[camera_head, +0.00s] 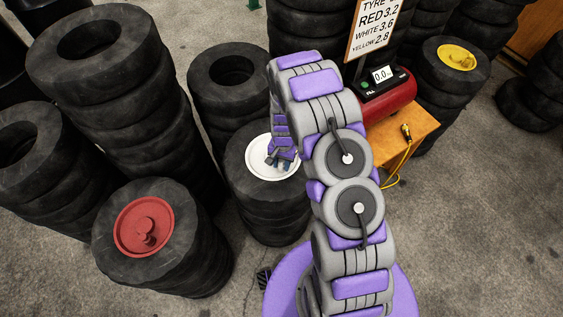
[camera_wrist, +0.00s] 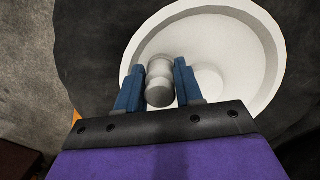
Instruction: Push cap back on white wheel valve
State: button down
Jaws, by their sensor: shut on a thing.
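The white wheel (camera_head: 262,150) lies flat inside a tyre on a stack in the middle of the head view. It fills the upper right of the wrist view (camera_wrist: 262,62). My gripper (camera_head: 280,162) reaches down over it. In the wrist view my gripper (camera_wrist: 158,82) has its two blue fingers on either side of a pale grey, rounded cylindrical piece, which looks like the valve cap (camera_wrist: 160,72). The fingers are shut on this piece. The valve stem is not clearly visible, and I cannot tell whether the cap sits on it.
A red wheel (camera_head: 143,228) lies on a tyre stack at front left, and a yellow wheel (camera_head: 456,57) at far right. A red compressor (camera_head: 388,98) with a display stands on a wooden box (camera_head: 405,133), its yellow hose (camera_head: 402,160) beside it. Black tyre stacks crowd the left and back.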

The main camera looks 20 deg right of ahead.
jog(key=c, duration=0.6)
grip_release()
jog(key=shift+c, duration=0.2)
jog(key=shift+r, duration=0.1)
notch_tip(320, 180, up, 17)
jog(key=w+d+p, duration=0.1)
jog(key=p, duration=0.1)
jog(key=shift+w, duration=0.4)
jog(key=shift+d, duration=0.1)
